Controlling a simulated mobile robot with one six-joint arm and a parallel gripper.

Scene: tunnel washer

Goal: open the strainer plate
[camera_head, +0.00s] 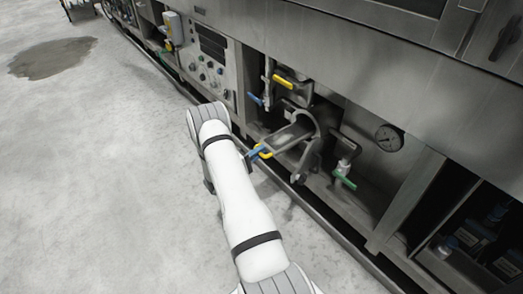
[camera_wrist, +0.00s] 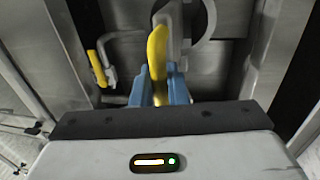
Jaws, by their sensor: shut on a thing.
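A yellow handle (camera_head: 265,152) is at the near end of a grey metal part (camera_head: 288,137), which looks like the strainer plate, in the open bay of the machine. This part sticks out in front of a round grey ring. My gripper (camera_head: 256,152) has blue fingers and is shut on the yellow handle. In the wrist view the handle (camera_wrist: 156,52) rises upright between the two blue fingertips (camera_wrist: 158,90). The lower end of the handle is hidden between the fingers.
A yellow valve lever (camera_head: 283,83) and a blue lever (camera_head: 254,99) are up and left of the ring. A green-handled valve (camera_head: 344,180) and a round gauge (camera_head: 388,138) are to the right. A control panel (camera_head: 210,62) is further left. The floor beside my arm is clear.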

